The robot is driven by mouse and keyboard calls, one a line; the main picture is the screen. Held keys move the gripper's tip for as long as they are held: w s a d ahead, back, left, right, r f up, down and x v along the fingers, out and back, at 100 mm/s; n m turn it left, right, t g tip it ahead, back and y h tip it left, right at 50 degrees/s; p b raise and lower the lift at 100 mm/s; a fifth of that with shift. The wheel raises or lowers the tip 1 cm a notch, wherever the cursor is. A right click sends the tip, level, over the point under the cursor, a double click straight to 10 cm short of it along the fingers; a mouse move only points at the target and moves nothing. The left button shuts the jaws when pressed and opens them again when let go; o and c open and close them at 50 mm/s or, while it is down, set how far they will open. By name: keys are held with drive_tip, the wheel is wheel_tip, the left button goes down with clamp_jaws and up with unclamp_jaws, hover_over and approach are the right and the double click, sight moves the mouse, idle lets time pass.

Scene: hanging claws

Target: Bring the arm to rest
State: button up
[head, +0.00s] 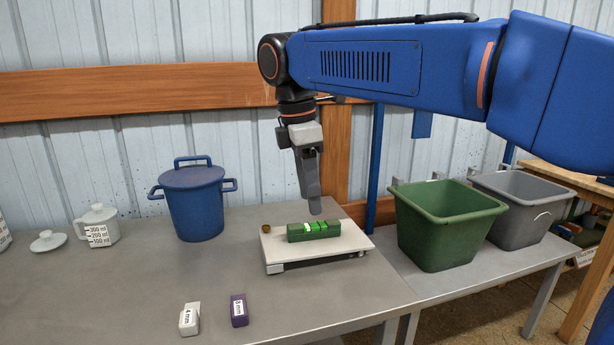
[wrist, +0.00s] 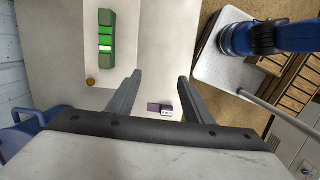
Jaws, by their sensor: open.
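My blue arm (head: 390,65) reaches in from the right, and its wrist points down over the table. My gripper (head: 314,205) hangs above a low white platform, close over a green block with bright green segments (head: 313,231). In the wrist view my gripper (wrist: 160,75) has its two fingers apart with nothing held between them. The green block also shows in the wrist view (wrist: 106,40), off to the left of the fingers. The platform (head: 283,254) carries the block and a small brown round thing (head: 266,228).
A blue lidded pot (head: 195,205) and a white measuring cup (head: 98,228) stand on the left of the grey table (head: 120,295). Green (head: 445,225) and grey (head: 520,205) bins stand on the right.

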drive_tip(key=s+d+f+m+y, duration=0.1)
drive_tip(key=s+d+f+m, duration=0.15)
drive_tip(key=d, duration=0.35)
drive_tip(key=s+d+f+m, duration=0.1)
drive_tip(key=d+m, duration=0.2)
drive_tip(key=d, duration=0.2)
drive_tip(key=s+d+f+m+t, duration=0.4)
drive_tip(key=s+d+f+m, duration=1.1)
drive_tip(key=f, duration=0.5)
drive_tip(key=shift+s+d+y, duration=0.3)
drive_tip(key=shift+s+d, duration=0.3)
drive_tip(key=shift+d, duration=0.65)
drive_tip(key=shift+a+r, duration=0.1)
